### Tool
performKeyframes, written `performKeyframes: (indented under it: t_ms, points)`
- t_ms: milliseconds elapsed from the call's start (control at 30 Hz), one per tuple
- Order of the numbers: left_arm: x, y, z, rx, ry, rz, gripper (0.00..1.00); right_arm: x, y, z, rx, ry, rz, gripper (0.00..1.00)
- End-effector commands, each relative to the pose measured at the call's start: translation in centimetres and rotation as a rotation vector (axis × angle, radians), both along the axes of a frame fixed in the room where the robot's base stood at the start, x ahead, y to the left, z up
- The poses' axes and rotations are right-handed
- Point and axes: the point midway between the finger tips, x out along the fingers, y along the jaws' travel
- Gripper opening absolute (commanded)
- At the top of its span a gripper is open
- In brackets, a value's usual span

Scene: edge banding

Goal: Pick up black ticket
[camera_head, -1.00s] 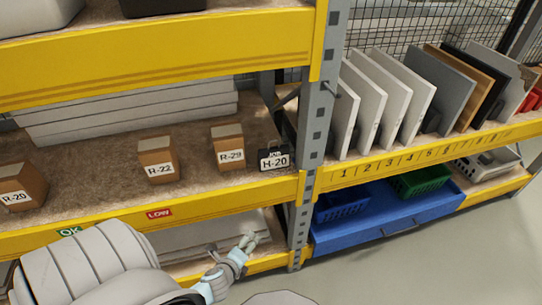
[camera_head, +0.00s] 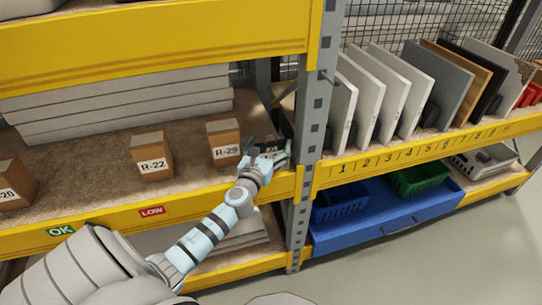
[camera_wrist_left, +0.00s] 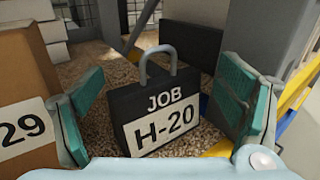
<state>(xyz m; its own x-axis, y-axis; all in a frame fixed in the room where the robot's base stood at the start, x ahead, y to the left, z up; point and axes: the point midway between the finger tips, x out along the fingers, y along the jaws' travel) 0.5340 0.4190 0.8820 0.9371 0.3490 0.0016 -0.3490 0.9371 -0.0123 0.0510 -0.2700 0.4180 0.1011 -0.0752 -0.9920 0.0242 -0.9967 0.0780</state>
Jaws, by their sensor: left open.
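The black ticket (camera_wrist_left: 165,107) stands upright on the shelf in the left wrist view. In the head view my left gripper (camera_head: 268,160) is at the shelf's right end, beside the grey post, and hides most of the ticket. My right gripper is not in view.
A cardboard box marked R-29 (camera_head: 223,138) stands just left of the ticket, and box R-22 (camera_head: 152,156) is farther left. The grey upright post (camera_head: 314,120) is close on the right. A yellow beam (camera_head: 205,203) runs along the shelf front.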

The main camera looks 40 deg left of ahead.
Motion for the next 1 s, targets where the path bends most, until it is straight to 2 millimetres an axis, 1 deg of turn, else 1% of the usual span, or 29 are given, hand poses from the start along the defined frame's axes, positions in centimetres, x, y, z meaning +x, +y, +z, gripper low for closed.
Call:
performKeyframes:
  t_ms: [67, 233, 667, 700, 767, 800, 1000]
  points:
    - [0.49, 0.19, -0.03, 0.000, 0.000, 0.001, 0.87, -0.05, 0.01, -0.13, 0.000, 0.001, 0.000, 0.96]
    - [0.49, 0.18, 0.02, 0.000, 0.001, 0.000, 0.87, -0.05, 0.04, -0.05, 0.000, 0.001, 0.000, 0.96]
    - [0.47, 0.13, 0.00, -0.001, 0.001, 0.000, 0.18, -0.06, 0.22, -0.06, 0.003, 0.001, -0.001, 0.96]
    - [0.47, 0.13, 0.00, -0.001, 0.001, 0.000, 0.12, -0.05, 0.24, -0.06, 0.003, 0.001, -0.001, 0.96]
    - [0.47, 0.13, 0.00, -0.001, 0.001, 0.000, 0.02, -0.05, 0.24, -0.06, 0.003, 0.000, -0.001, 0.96]
    - [0.47, 0.13, 0.00, -0.001, 0.001, 0.000, 0.00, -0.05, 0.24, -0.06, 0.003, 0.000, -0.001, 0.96]
    - [0.46, 0.15, -0.01, -0.001, 0.001, 0.000, 0.00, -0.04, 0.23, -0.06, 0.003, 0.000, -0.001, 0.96]
